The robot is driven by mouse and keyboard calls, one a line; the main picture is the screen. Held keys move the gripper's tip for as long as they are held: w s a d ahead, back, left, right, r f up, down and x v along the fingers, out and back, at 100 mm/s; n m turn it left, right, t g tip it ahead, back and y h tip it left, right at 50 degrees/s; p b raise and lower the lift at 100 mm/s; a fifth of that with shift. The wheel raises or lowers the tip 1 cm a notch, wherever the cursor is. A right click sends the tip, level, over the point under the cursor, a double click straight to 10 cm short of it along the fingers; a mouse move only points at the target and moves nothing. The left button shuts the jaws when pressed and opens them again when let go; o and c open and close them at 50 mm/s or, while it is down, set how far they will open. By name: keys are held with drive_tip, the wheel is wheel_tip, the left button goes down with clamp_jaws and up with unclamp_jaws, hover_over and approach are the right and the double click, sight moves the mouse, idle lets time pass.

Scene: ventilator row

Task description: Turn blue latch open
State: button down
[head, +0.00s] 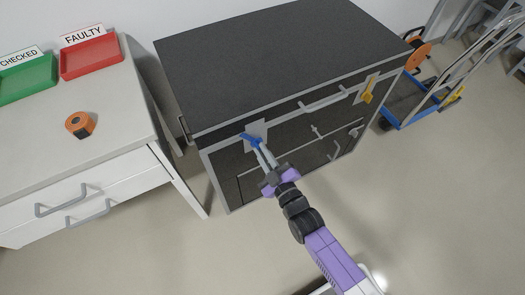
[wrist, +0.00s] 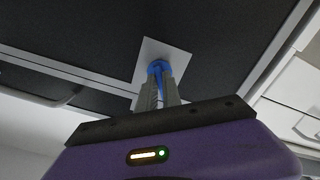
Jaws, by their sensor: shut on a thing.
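The blue latch (head: 249,138) is on a light plate (head: 257,129) at the left end of the dark cabinet's front. In the wrist view the blue latch (wrist: 158,68) shows between my gripper's fingertips, against the pale plate (wrist: 167,50). My gripper (head: 262,152) is shut on the latch; in the wrist view its two fingers (wrist: 158,88) close around it. The fingers hide part of the latch. In the head view its visible blue end points up and to the left.
A yellow latch (head: 367,92) is at the cabinet's right end, beyond a drawer handle (head: 322,103). The dark cabinet (head: 280,50) has a flat, bare top. A white table (head: 60,140) at left holds an orange tape measure (head: 80,124), a green tray (head: 28,80) and a red tray (head: 90,57).

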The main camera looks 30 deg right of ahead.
drive_tip(key=n+b, duration=0.1)
drive_tip(key=n, duration=0.2)
drive_tip(key=n+b, duration=0.2)
drive_tip(key=n, duration=0.2)
drive_tip(key=n+b, duration=0.2)
drive_tip(key=n, duration=0.2)
drive_tip(key=shift+a+f, duration=0.15)
drive_tip(key=shift+f, duration=0.1)
drive_tip(key=shift+n, duration=0.3)
drive_tip(key=c, duration=1.5)
unclamp_jaws()
drive_tip(key=shift+s, duration=3.95)
